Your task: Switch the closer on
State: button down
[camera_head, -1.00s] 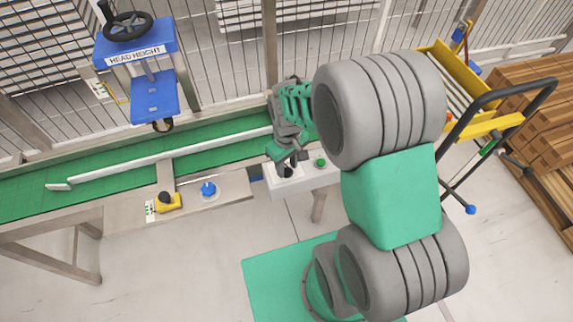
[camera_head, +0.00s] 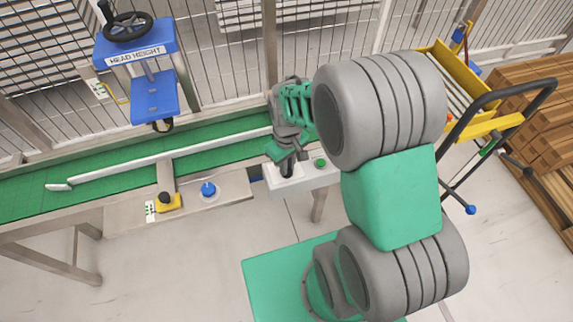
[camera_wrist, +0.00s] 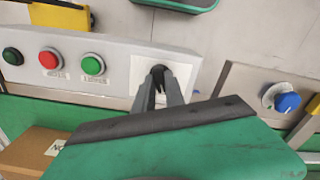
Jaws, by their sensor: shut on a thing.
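The pale control box (camera_head: 315,180) stands at the near edge of the green conveyor. In the wrist view the same box (camera_wrist: 120,97) carries a black rotary knob (camera_wrist: 157,69) on a white plate. My gripper (camera_wrist: 161,84) is shut on this knob, and the fingers hide part of it; the knob's pointer and setting cannot be read. In the head view my gripper (camera_head: 288,164) is down at the box top. On the same box are a green button (camera_wrist: 93,64), a red button (camera_wrist: 50,58) and a dark green round button (camera_wrist: 12,56).
A blue knob (camera_head: 208,189) and a yellow-based part (camera_head: 168,202) sit on the conveyor's side ledge. The blue HEAD HEIGHT stand (camera_head: 152,95) is behind the conveyor. A cardboard box (camera_wrist: 30,150) shows in the wrist view. A yellow trolley (camera_head: 500,124) stands right.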

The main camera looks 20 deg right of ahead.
jog(key=shift+m, duration=0.3)
jog(key=m, duration=0.4)
jog(key=shift+p, duration=0.4)
jog(key=shift+m, duration=2.2)
jog(key=c, duration=1.4)
grip_release()
notch_tip(320, 180, up, 8)
jog(key=shift+f+p, duration=0.1)
jog(key=shift+p, duration=0.25)
